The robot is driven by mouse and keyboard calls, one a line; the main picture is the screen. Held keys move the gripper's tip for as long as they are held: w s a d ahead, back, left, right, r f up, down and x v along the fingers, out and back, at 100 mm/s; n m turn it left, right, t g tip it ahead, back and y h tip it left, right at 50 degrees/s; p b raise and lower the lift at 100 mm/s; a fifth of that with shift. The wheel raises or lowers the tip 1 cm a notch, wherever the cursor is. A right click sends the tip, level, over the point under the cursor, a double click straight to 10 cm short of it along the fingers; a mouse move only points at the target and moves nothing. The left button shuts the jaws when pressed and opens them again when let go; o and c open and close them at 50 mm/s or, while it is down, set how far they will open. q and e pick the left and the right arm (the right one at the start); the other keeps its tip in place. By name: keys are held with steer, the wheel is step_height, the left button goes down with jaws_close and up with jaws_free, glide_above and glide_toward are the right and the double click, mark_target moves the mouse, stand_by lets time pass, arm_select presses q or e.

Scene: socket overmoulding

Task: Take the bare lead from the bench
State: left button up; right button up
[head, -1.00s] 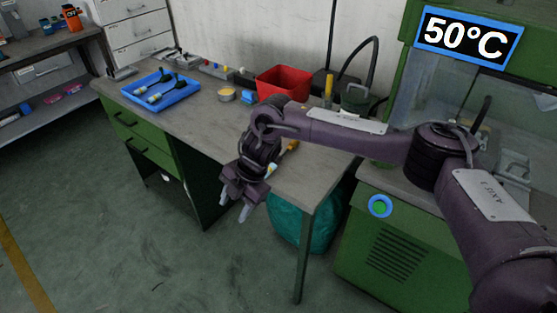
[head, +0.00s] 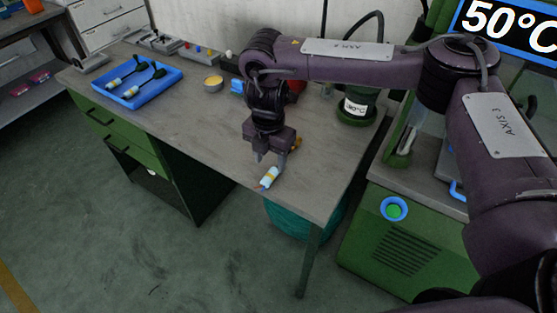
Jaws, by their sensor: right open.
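The bare lead (head: 269,177), a short pale piece with light blue and a yellowish band, lies at the front edge of the bench (head: 200,125). My right gripper (head: 270,160) points down just behind and above it, with its two fingers apart and nothing seen between them. I cannot tell whether the fingertips touch the lead. Part of the lead may be hidden behind the gripper. My left gripper is not in view.
A blue tray (head: 134,103) holding two leads with dark ends stands at the bench's left. A small yellow-topped pot (head: 213,84) and a green canister (head: 357,108) stand farther back. A yellow-orange object (head: 296,143) is partly hidden behind my right gripper. The middle bench is clear.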

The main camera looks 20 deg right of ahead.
mark_target(272, 171)
steer(key=f, duration=0.4)
steer(key=shift+w+d+p, duration=0.1)
steer(key=shift+d+p, duration=0.15)
steer(key=shift+p, duration=0.15)
steer(key=shift+f, duration=0.55)
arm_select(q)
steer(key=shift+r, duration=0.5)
arm_select(e)
jaws_close()
steer(key=shift+w+r, duration=0.1)
